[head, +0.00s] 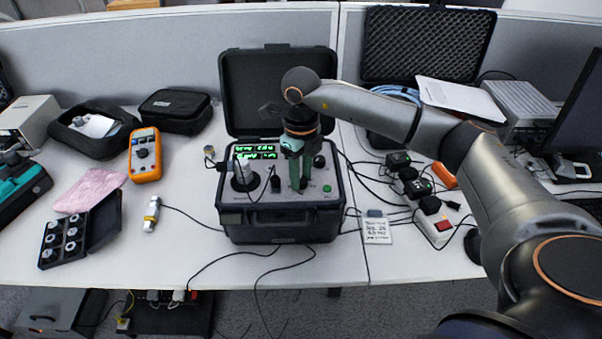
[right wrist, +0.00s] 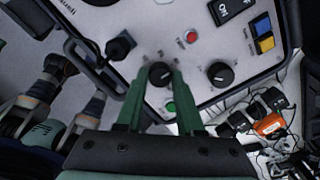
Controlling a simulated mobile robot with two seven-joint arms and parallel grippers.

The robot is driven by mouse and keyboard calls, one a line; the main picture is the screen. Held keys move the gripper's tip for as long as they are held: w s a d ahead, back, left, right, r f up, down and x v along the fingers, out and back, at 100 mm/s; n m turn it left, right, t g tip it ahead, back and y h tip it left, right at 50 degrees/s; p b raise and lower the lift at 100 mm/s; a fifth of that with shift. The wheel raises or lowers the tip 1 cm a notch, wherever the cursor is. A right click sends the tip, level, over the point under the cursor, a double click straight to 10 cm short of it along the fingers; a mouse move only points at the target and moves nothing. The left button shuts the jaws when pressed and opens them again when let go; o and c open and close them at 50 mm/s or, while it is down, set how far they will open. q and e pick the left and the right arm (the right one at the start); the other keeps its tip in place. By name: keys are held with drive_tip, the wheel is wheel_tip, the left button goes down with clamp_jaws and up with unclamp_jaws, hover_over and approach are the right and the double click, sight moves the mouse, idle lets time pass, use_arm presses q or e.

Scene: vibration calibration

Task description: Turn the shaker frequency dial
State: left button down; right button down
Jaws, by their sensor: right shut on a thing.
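The shaker unit is a black open case (head: 280,221) with a grey control panel and green lit displays (head: 256,151), standing mid-table. My right gripper (head: 299,186) reaches down onto the front part of the panel. In the right wrist view, its green fingers (right wrist: 160,84) are shut on a black round dial (right wrist: 160,72) with a white mark. The fingers hide the dial in the head view. A second black dial (right wrist: 220,73) sits apart from the fingers. A green button (right wrist: 171,107) and a red button (right wrist: 191,36) are close by. My left gripper is not in view.
An orange multimeter (head: 145,155), a black pouch (head: 174,109) and a tray of small parts (head: 64,241) lie left. Power plugs, cables and a small white note card (head: 377,231) lie right. The raised case lid (head: 262,82) stands behind the panel.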

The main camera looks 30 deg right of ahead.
sight(301, 179)
drive_tip(key=c, duration=0.5)
unclamp_jaws()
wheel_tip(301, 179, up, 13)
drive_tip(key=shift+f+b, duration=0.15)
drive_tip(key=shift+b, duration=0.15)
drive_tip(key=shift+f, duration=0.1)
